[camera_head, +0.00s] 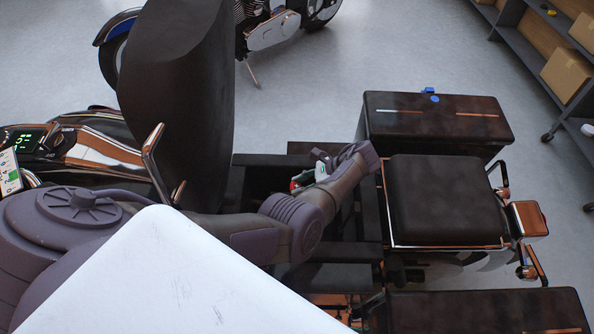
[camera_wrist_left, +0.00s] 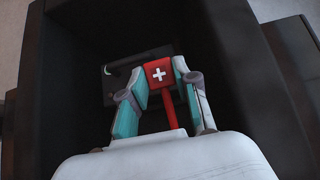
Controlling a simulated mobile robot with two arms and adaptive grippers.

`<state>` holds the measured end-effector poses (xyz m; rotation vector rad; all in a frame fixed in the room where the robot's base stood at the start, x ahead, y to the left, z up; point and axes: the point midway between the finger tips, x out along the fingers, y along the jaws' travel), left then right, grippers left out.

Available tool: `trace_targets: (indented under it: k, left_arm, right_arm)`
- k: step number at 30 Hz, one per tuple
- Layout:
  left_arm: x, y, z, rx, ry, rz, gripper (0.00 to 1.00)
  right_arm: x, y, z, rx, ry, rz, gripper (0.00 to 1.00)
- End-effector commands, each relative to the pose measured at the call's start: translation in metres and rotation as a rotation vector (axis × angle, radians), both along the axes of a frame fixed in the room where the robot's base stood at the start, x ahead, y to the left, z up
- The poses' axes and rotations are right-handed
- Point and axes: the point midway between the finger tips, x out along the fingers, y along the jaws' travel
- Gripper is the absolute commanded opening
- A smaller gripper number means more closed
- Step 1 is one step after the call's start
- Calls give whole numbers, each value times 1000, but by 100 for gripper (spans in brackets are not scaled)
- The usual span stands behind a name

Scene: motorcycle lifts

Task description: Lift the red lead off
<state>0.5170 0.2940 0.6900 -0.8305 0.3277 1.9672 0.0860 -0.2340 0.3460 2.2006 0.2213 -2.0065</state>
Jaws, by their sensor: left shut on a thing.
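The red lead has a red clamp with a white plus sign (camera_wrist_left: 160,73) and a red cable (camera_wrist_left: 171,108) running down from it in the left wrist view. My left gripper (camera_wrist_left: 158,92) is shut on this red clamp, with its teal pads on either side. The clamp is inside a dark open compartment (camera_wrist_left: 245,70). A black block (camera_wrist_left: 118,84) is behind the clamp, and I cannot tell whether the clamp touches it. In the head view my left gripper (camera_head: 306,178) reaches into the compartment, and a bit of red shows beside it. My right gripper is not in view.
A tall black seat (camera_head: 180,90) stands raised left of the compartment. A black padded seat (camera_head: 445,200) and black side cases (camera_head: 435,118) are to the right. A second motorcycle (camera_head: 268,30) and a shelf (camera_head: 518,45) stand behind. Open floor lies between them.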

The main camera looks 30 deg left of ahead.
Motion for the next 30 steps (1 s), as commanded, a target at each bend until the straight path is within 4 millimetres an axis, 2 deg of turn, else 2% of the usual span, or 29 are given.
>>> trace_targets:
  k: [1, 9, 26, 27, 30]
  left_arm:
    - [2, -2, 0, 28, 15, 1, 0]
    - [5, -11, 14, 127, 76, 16, 0]
    - [6, -14, 20, 156, 96, 19, 0]
    - [6, -14, 20, 155, 97, 19, 34]
    - [6, -14, 20, 155, 96, 18, 50]
  right_arm:
    - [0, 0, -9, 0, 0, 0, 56]
    - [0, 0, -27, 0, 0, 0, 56]
    - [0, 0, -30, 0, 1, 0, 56]
    - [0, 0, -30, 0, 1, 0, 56]
    - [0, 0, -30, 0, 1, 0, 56]
